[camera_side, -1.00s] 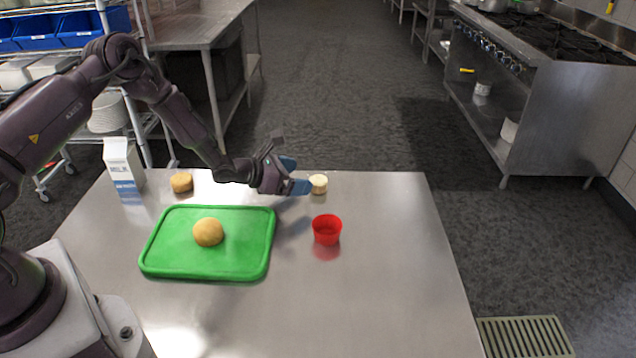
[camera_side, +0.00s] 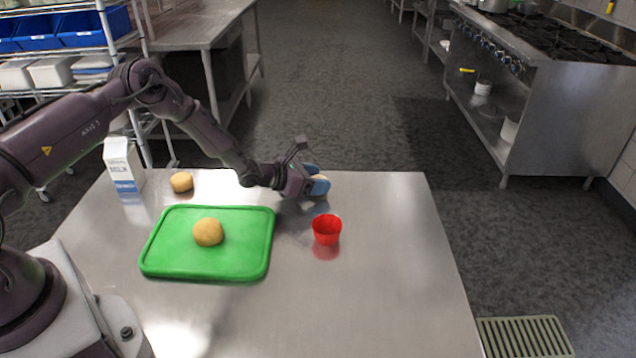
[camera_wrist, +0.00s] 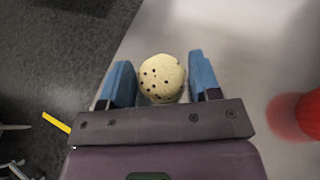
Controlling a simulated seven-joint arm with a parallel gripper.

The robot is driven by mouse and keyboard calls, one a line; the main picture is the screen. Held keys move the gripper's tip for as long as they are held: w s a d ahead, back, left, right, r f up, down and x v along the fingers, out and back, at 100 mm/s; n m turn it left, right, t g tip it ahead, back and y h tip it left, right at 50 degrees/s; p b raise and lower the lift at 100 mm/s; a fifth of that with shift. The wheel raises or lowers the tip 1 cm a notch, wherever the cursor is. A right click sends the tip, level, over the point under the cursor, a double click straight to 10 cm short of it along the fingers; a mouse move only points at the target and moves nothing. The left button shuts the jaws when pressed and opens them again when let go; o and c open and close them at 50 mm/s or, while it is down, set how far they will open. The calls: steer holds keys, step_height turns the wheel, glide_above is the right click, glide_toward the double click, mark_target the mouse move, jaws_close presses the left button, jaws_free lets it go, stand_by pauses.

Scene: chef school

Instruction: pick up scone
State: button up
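A pale, round, dark-speckled scone (camera_wrist: 161,79) lies between the two blue fingers of my gripper (camera_wrist: 159,66) in the wrist view. The fingers stand apart on either side of it, with a visible gap at the right and a smaller one at the left. In the side view my gripper (camera_side: 316,178) is low over the far right part of the table and largely hides the scone. Whether the scone touches the table cannot be seen clearly.
A red cup (camera_side: 327,230) stands near my gripper. A green board (camera_side: 165,255) holds a round bun (camera_side: 208,232). A tan round piece (camera_side: 181,182) and a milk carton (camera_side: 124,165) are at the back left. The steel table's (camera_side: 370,290) front right is clear.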

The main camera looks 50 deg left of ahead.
steer(key=shift+c, duration=0.8)
steer(key=shift+r, duration=0.1)
